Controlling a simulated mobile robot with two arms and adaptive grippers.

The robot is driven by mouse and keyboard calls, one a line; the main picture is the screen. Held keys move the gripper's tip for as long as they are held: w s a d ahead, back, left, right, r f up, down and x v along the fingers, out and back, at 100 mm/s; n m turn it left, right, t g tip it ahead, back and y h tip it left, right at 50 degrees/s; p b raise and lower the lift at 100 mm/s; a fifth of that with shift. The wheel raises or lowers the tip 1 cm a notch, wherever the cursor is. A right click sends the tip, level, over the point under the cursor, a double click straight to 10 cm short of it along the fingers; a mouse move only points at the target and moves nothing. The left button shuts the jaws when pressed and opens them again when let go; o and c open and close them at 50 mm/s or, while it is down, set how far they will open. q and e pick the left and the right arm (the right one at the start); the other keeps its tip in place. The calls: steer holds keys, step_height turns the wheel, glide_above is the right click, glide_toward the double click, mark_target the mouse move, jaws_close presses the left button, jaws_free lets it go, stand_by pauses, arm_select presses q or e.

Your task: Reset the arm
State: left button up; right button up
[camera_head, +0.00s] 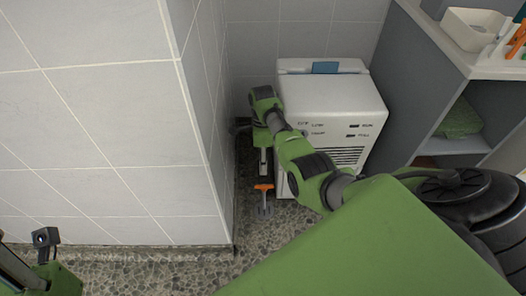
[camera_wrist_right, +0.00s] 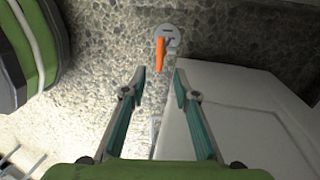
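My right arm reaches from the lower right in the head view and bends down beside a white appliance (camera_head: 335,105). My right gripper (camera_head: 263,166) hangs low between the appliance and the tiled wall. In the right wrist view, the gripper (camera_wrist_right: 160,73) is open, with its two teal-padded fingers apart and nothing between them. An orange handle (camera_wrist_right: 160,55) on a round grey piece lies beyond the fingertips, near the floor; it also shows in the head view (camera_head: 264,187). Part of my left arm shows at the lower left, but its gripper fingers do not.
A tiled wall corner (camera_head: 180,120) stands close left of my right arm. A grey shelf unit (camera_head: 425,90) at the right holds a white bin (camera_head: 472,28) and a folded green towel (camera_head: 459,120). The pebbled floor (camera_head: 150,262) is bare in front.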

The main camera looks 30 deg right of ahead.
steer(key=shift+w+d+r, duration=0.15)
steer(key=shift+r, duration=0.95)
